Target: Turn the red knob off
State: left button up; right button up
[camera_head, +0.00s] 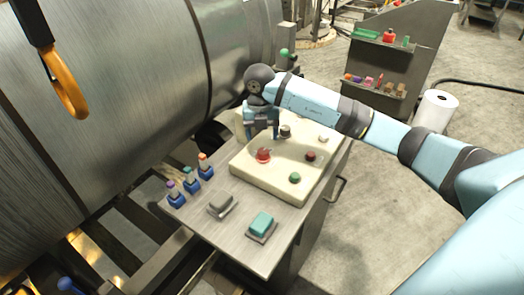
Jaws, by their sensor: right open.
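The red knob (264,155) stands on the cream control panel (268,181), near its left side. My right gripper (262,137) comes down over the panel from behind, with its fingers pointing downward. It is open, and its fingertips appear just behind and above the red knob in the picture. I see nothing held between the fingers. Whether a fingertip touches the knob or the panel, I cannot tell. My left gripper is not in view.
The panel also has a dark red button (310,156), a green button (295,178) and a dark knob (285,131). Several small levers (190,180) and a teal switch (262,224) sit on the grey cabinet. A large metal cylinder (120,90) fills the left side.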

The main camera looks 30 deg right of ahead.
aim_at(263, 151)
notch_tip(263, 151, down, 8)
jog(key=shift+d+r, duration=0.15)
jog(key=shift+r, duration=0.1)
jog(key=c, duration=0.9)
